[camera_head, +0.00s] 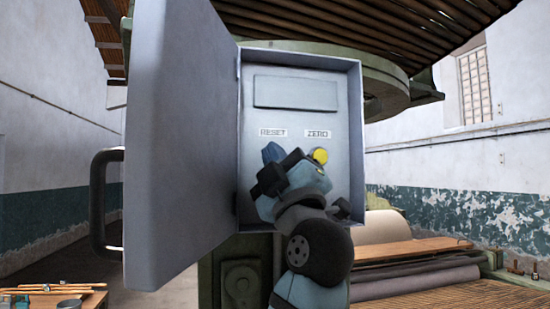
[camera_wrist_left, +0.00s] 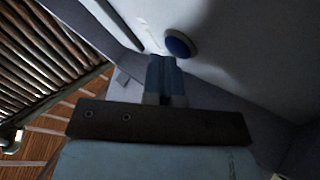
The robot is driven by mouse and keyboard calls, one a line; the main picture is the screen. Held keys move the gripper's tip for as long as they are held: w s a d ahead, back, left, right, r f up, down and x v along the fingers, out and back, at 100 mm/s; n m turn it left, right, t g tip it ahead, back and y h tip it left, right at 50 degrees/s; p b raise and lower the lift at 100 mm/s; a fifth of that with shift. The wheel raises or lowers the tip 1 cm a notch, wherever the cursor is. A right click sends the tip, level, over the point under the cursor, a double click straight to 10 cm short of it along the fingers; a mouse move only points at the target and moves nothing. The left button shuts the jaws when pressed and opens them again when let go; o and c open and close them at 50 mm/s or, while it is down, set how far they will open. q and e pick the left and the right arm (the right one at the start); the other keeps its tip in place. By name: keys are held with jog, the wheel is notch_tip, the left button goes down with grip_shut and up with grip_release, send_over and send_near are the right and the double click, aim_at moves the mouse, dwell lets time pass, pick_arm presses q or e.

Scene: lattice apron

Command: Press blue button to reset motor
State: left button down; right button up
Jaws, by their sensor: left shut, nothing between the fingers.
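The blue button (camera_wrist_left: 179,44) is round and sits on the pale panel, just beyond my fingertips in the left wrist view. My right gripper is not in view.
A yellow button (camera_head: 320,155) sits under the ZERO label (camera_head: 318,134), close to the right of my gripper. The box door (camera_head: 182,140) stands open on the left, with a dark handle (camera_head: 98,200). The box's side walls (camera_head: 356,150) enclose the panel.

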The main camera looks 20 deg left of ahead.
pick_arm(q)
jog(key=shift+w, duration=0.1)
jog(key=shift+f, duration=0.1)
dwell(0.4)
jog(key=shift+s+d+b, duration=0.1)
jog(key=shift+s+b, duration=0.15)
jog(key=shift+b, duration=0.15)
jog(key=shift+s+d+b, duration=0.35)
jog(key=shift+s, duration=0.15)
jog(key=shift+s, duration=0.1)
jog(key=s+d+b, duration=0.1)
jog(key=s, duration=0.1)
jog(key=s+d+b, duration=0.1)
jog(key=s, duration=0.1)
jog(key=shift+d, duration=0.4)
